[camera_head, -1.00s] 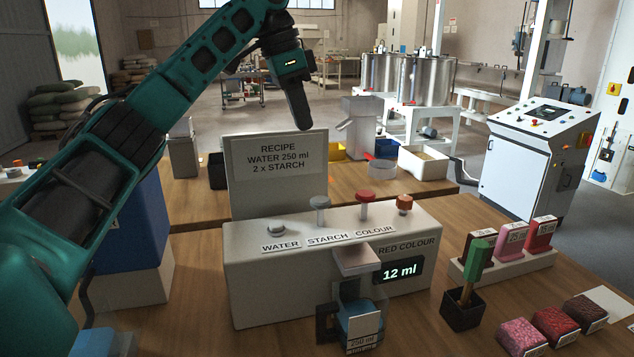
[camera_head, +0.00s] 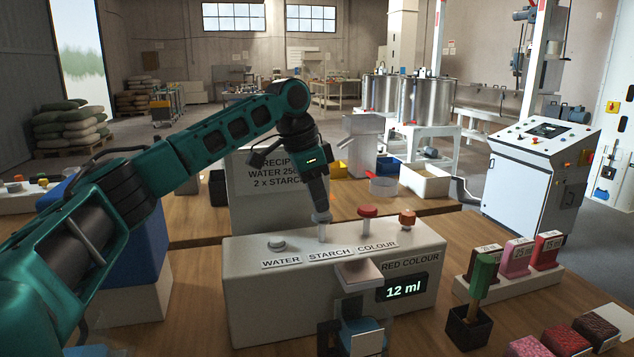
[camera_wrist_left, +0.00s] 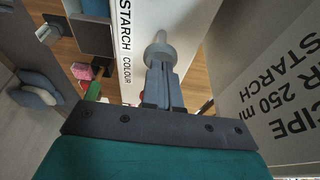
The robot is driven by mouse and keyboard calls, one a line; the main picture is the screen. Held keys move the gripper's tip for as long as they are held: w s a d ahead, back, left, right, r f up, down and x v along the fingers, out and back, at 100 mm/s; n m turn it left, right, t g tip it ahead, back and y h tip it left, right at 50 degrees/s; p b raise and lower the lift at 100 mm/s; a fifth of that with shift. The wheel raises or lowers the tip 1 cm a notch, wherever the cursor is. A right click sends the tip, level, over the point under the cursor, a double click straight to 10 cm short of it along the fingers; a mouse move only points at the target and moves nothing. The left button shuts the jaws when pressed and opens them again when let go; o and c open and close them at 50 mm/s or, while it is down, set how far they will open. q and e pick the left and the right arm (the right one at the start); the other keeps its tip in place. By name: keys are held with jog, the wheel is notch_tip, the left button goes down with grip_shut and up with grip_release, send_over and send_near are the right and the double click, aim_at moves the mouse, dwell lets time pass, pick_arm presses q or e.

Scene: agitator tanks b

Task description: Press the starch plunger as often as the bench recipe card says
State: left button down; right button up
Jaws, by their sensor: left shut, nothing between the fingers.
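My left gripper (camera_head: 321,212) is shut and empty, pointing down onto the grey starch plunger (camera_head: 322,232) on the white dispenser (camera_head: 330,295). The fingertips meet or nearly meet the plunger's cap; I cannot tell whether they press it. In the left wrist view the shut fingers (camera_wrist_left: 162,85) point at the round grey plunger (camera_wrist_left: 160,50) beside the STARCH label. The recipe card (camera_head: 270,175) behind is partly hidden by my arm; its visible text reads "WATER 250" and "2 x STARC". My right gripper is not in view.
A red colour plunger (camera_head: 367,212) and an orange-red knob (camera_head: 407,218) stand just right of the starch plunger. A water button (camera_head: 276,243) is to its left. A display (camera_head: 402,288) reads 12 ml. A beaker (camera_head: 362,335) stands in front. A green-handled tool (camera_head: 480,275) stands at the right.

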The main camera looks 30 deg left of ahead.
aim_at(318, 216)
pick_arm(q)
jog(key=shift+f, duration=0.2)
jog(key=shift+s+f+p, duration=0.1)
jog(key=shift+f+p, duration=0.2)
jog(key=shift+f, duration=1.75)
jog(key=shift+r+p, duration=0.3)
jog(key=shift+p, duration=0.3)
notch_tip(318, 216, up, 3)
jog(key=shift+d+p, duration=0.15)
jog(key=shift+p, duration=1)
jog(key=v, duration=1.1)
jog(key=shift+w, duration=0.25)
